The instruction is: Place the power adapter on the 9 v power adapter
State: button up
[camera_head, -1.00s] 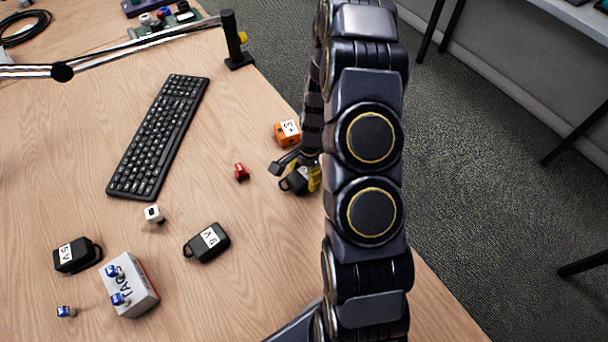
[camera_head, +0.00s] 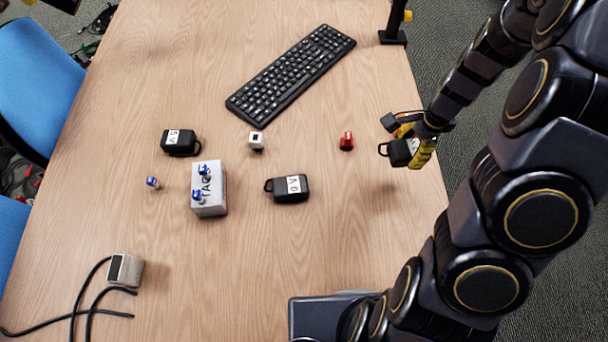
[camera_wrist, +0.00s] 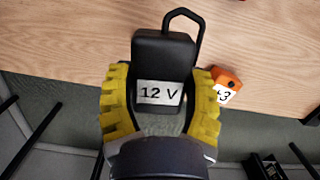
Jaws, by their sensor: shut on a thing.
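A black adapter labelled "12 V" (camera_wrist: 165,62) is between the two yellow fingers of my gripper (camera_wrist: 160,108), its loop pointing away. In the head view this adapter (camera_head: 399,152) is at the right table edge, with my gripper (camera_head: 416,148) shut on it. I cannot tell its height above the table. A black adapter labelled "9 V" (camera_head: 288,189) lies on the table to the left and nearer, apart from my gripper. A similar adapter labelled "5 V" (camera_head: 180,143) lies further left.
An orange block (camera_wrist: 227,80) is close beside my gripper. The keyboard (camera_head: 292,78) is behind; a cabled pale block (camera_head: 127,270) is front left.

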jog(key=w+a+n, duration=0.1)
jog(key=a+n, duration=0.2)
jog(key=a, duration=0.7)
jog(key=r+n+g, duration=0.1)
jog(key=n, duration=0.4)
send_over(289, 186)
jog(key=shift+h, duration=0.3)
jog(key=shift+w+d+f, duration=0.1)
jog(key=shift+f, duration=3.6)
jog(key=shift+f, duration=0.15)
jog(key=o, duration=1.1)
